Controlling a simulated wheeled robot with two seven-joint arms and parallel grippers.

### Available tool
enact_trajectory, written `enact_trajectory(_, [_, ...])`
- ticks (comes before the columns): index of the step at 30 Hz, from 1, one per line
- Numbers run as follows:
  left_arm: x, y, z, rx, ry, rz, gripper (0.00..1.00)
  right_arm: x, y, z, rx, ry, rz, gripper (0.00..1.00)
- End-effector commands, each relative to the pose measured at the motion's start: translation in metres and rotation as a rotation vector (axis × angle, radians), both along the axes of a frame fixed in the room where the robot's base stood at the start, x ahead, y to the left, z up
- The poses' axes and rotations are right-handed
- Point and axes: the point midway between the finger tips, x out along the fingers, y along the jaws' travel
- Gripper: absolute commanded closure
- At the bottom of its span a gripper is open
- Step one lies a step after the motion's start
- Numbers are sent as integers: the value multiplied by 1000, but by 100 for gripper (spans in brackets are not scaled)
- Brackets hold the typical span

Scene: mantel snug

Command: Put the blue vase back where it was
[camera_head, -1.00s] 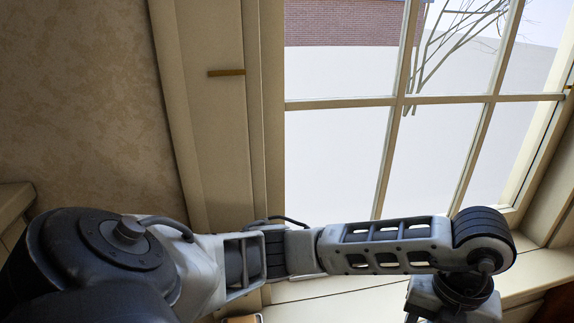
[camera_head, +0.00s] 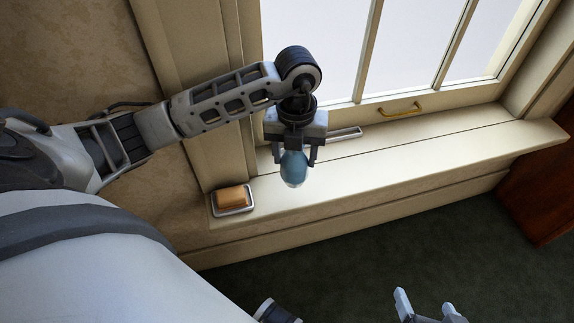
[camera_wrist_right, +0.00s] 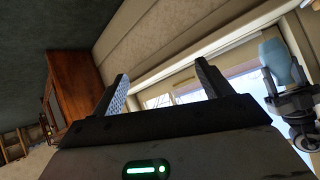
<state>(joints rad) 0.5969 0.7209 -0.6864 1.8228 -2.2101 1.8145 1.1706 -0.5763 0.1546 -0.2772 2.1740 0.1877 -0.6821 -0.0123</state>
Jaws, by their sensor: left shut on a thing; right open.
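The blue vase (camera_head: 294,170) is in my left gripper (camera_head: 294,156), whose fingers are closed around it from either side. In the head view the vase appears in front of the pale window sill (camera_head: 420,150), toward its left part. I cannot tell whether it touches the sill. The vase also shows at the right edge of the right wrist view (camera_wrist_right: 281,62). My right gripper (camera_head: 427,303) is at the bottom of the head view, open and empty, over the dark floor. Its spread fingers show in the right wrist view (camera_wrist_right: 162,80).
A small tray (camera_head: 219,212) with a brown block (camera_head: 232,196) sits at the sill's left end. A pale bar (camera_head: 345,133) lies behind the gripper by the window. A brass handle (camera_head: 401,110) is on the frame. The sill's right part is clear. A reddish wooden cabinet (camera_head: 540,195) stands right.

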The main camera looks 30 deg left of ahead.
Motion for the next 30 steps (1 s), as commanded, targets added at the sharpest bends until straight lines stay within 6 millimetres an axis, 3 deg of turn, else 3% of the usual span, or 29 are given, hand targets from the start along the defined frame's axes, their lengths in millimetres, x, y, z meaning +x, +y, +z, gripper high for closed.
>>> enact_trajectory(10, [3, 21, -26, 1, 0, 2, 74, 3, 1, -11, -2, 14, 10, 22])
enact_trajectory(15, [3, 20, -53, 0, 0, 0, 74, 6, 2, -14, 6, -7, 9, 22])
enact_trajectory(21, [4, 20, -54, 0, -2, -1, 74, 9, 3, 0, 16, -45, 9, 22])
enact_trajectory(27, [4, 20, -58, 1, -2, -1, 74, 8, 3, -3, 17, -44, 10, 22])
enact_trajectory(28, [3, 20, -58, 1, 0, -1, 41, 8, 4, -2, 17, -44, 10, 22])
enact_trajectory(30, [3, 20, -57, 1, 0, -1, 24, 7, 4, -3, 17, -42, 11, 22])
